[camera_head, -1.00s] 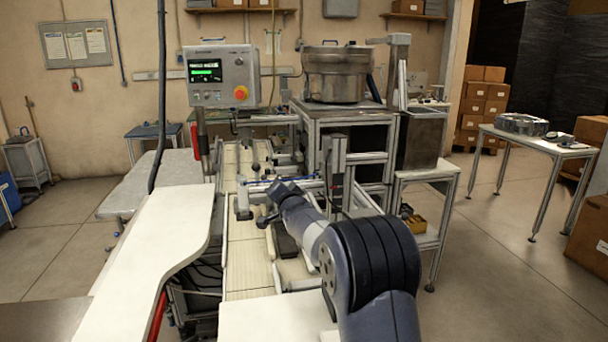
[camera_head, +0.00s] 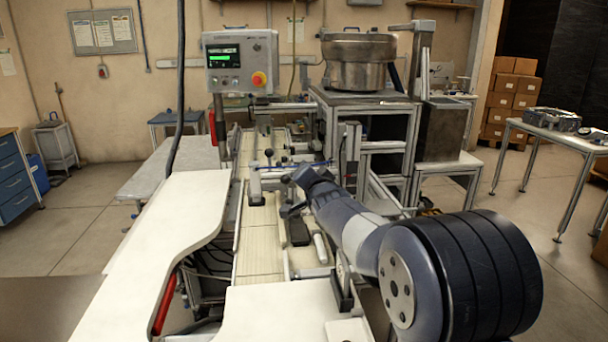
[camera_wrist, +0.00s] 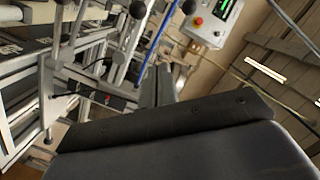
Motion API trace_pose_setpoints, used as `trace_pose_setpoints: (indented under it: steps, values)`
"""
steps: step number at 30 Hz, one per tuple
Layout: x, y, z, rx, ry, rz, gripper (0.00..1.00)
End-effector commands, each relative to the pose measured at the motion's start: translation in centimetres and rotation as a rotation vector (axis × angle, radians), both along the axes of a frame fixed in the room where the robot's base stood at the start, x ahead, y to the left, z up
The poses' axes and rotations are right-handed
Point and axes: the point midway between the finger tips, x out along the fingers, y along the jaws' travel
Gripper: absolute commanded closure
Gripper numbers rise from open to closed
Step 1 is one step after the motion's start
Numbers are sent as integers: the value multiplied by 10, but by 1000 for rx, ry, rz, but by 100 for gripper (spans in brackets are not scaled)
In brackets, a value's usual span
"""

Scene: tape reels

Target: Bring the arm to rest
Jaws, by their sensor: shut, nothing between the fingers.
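My arm (camera_head: 350,225) reaches forward from the lower right of the head view, over the white conveyor line. Its wrist end is near the rails at mid-picture. In the head view the fingers are too small and dark to make out clearly. The wrist view is strongly tilted and shows aluminium frames on the left and the control panel (camera_wrist: 208,20) at the top right.
The control panel (camera_head: 240,62) stands behind the line. A steel bowl (camera_head: 359,62) sits on a frame right of it. White worktops (camera_head: 165,215) lie at the left. A blue drawer cabinet (camera_head: 14,177) is at the far left. A table (camera_head: 545,135) stands at right, with open floor before it.

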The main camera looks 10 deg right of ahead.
Motion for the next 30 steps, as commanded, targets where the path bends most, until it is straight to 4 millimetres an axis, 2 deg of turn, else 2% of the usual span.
trace_pose_setpoints:
  steps: [6, 19, 23, 30]
  values:
    - [-13, -1, 1, 0, 0, 0, 100]
    - [-12, -1, 1, 0, 0, 0, 100]
    - [-3, 0, 1, 0, 1, 0, 100]
    - [28, 2, -2, 0, 1, 0, 100]
